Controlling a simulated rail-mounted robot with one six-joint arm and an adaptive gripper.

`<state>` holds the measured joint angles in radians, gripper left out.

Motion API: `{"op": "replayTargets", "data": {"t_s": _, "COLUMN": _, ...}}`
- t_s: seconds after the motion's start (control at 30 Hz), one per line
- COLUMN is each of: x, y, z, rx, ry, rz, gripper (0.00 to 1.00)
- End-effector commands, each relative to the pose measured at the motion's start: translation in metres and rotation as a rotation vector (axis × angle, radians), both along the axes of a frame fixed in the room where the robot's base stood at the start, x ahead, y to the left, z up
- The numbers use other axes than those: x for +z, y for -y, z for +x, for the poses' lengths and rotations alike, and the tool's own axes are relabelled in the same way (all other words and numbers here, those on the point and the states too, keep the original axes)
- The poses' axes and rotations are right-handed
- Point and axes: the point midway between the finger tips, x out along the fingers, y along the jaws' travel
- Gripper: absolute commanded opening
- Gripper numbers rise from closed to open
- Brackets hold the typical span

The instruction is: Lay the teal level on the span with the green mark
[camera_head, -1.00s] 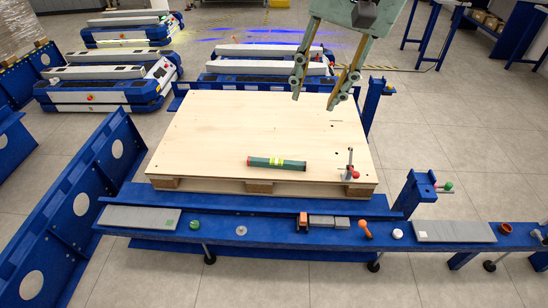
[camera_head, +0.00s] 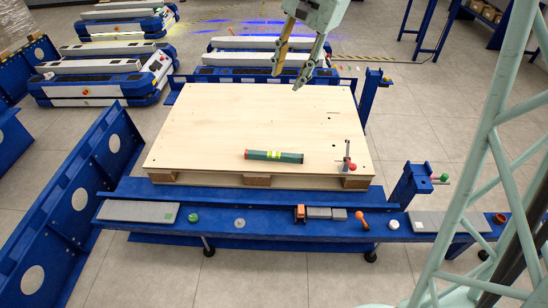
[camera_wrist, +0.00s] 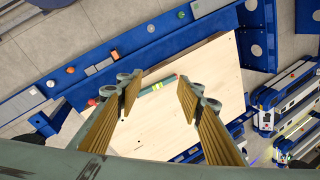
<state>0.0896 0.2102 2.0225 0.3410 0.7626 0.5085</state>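The teal level (camera_head: 273,156) has a yellow-green vial section and a red end. It lies on the pale wooden pallet top (camera_head: 230,120), towards the front edge. The left grey span (camera_head: 130,211) lies on the blue front rail and appears to carry a small green mark at its right end. My gripper (camera_head: 288,78) is open and empty, above the far part of the pallet. In the wrist view the level (camera_wrist: 158,87) shows between the open fingers, apart from them.
The front rail (camera_head: 260,228) also carries a green knob (camera_head: 193,217), a white disc (camera_head: 239,223), grey blocks (camera_head: 319,212) and an orange tool (camera_head: 361,219). A red-topped clamp (camera_head: 347,164) stands at the pallet's front right. The pallet's middle is clear.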

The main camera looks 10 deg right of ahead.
Motion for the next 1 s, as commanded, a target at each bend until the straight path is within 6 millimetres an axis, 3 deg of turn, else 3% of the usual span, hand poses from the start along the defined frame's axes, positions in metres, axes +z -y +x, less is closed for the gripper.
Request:
{"op": "replayTargets", "data": {"t_s": 0.57, "x": -0.082, "y": 0.011, "z": 0.097, "rx": -0.224, "ry": -0.083, "rz": 0.09, "gripper": 0.34}}
{"op": "replayTargets", "data": {"t_s": 1.0, "x": -0.161, "y": 0.023, "z": 0.16, "rx": -0.399, "ry": -0.148, "rz": 0.151, "gripper": 0.34}}
